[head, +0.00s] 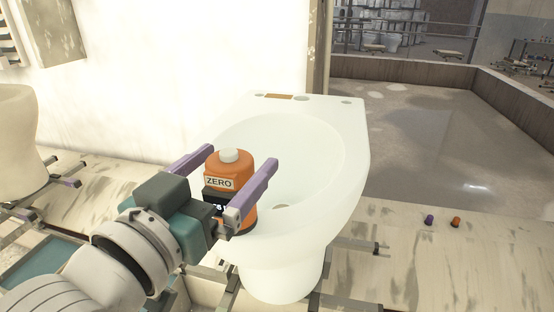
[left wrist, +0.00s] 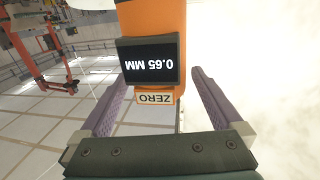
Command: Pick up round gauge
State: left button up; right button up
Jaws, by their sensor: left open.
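The round gauge (head: 243,173) is an orange cylinder with a pale knob on top, a ZERO label and a dark display. In the head view it is upright at the near left rim of the white toilet bowl (head: 345,145). My left gripper (head: 233,168) is open, with its purple fingers on either side of the gauge, not visibly closed on it. In the left wrist view the gauge (left wrist: 150,18) is ahead between the fingertips, its display reading 0.65 MM upside down. My right gripper is not in view.
The bowl stands on a metal frame with protruding bars (head: 360,247). Another pale ceramic piece (head: 20,150) stands at the left. A small purple piece (head: 429,220) and an orange piece (head: 456,222) are on the ledge at right. A low-walled grey basin (head: 450,140) lies behind.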

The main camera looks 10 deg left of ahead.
aim_at(242, 154)
pick_arm(q)
jog(key=w, duration=0.3)
jog(key=shift+w+d, duration=0.1)
jog(key=shift+d, duration=0.2)
jog(key=shift+f, duration=0.1)
jog(key=shift+c, duration=0.2)
jog(key=c, duration=1.2)
